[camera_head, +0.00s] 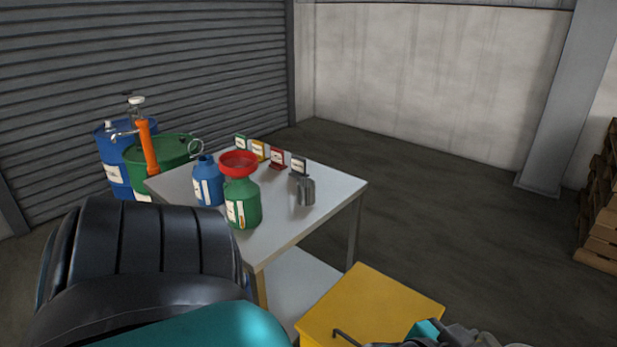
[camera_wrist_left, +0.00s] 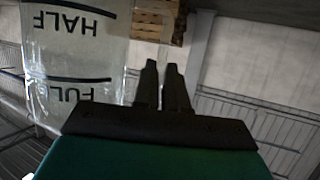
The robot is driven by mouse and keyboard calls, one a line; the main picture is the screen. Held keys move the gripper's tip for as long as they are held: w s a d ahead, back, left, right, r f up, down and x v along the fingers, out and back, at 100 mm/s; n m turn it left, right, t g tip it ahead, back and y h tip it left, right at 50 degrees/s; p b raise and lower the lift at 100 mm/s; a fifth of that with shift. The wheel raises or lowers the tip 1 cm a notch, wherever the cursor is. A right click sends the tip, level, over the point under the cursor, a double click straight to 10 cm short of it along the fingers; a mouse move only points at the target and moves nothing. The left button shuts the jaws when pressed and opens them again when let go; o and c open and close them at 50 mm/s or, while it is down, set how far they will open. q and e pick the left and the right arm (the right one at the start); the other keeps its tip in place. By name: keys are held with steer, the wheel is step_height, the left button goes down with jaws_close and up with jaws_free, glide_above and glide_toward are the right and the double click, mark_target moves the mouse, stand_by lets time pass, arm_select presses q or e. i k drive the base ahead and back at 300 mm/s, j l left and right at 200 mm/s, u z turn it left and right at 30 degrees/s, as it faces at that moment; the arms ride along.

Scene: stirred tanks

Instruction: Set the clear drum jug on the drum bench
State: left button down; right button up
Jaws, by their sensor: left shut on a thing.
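The clear drum jug (camera_wrist_left: 75,50) fills the left of the left wrist view. It is see-through, with dark HALF and FULL marks that appear upside down there. My left gripper (camera_wrist_left: 161,66) is shut, its two dark fingers close together beside the jug wall. The part between the fingers is hard to see. In the head view my black and teal left arm covers the lower left, and neither the jug nor the left gripper shows. The bench (camera_head: 285,222) has a pale grey top and stands beside the drums. My right gripper is not clearly seen.
On the bench stand a blue jug (camera_head: 208,185), a green jug (camera_head: 243,205) with a red funnel (camera_head: 239,163), a grey metal can (camera_head: 305,191) and several sign cards. Blue (camera_head: 112,160) and green drums stand behind. A yellow cabinet (camera_head: 365,305) is in front. The bench's right front is clear.

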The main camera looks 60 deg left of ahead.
mark_target(184, 179)
steer(key=k+j+u, duration=0.1)
steer(key=k+j, duration=0.35)
steer(key=j, duration=0.15)
steer(key=k+j+u, duration=0.1)
steer(key=j, duration=0.25)
steer(key=k+j+u, duration=0.1)
steer(key=j, duration=0.25)
steer(key=k+j+u, duration=0.1)
steer(key=j, duration=0.3)
steer(key=k+j+u, duration=0.1)
steer(key=j, duration=0.3)
steer(key=j+u, duration=0.15)
steer(key=j, duration=0.6)
steer(key=i+j, duration=0.1)
steer(key=j, duration=0.3)
steer(key=i+j+u, duration=0.1)
steer(key=j, duration=0.25)
steer(key=i+j+u, duration=0.1)
steer(key=j, duration=0.25)
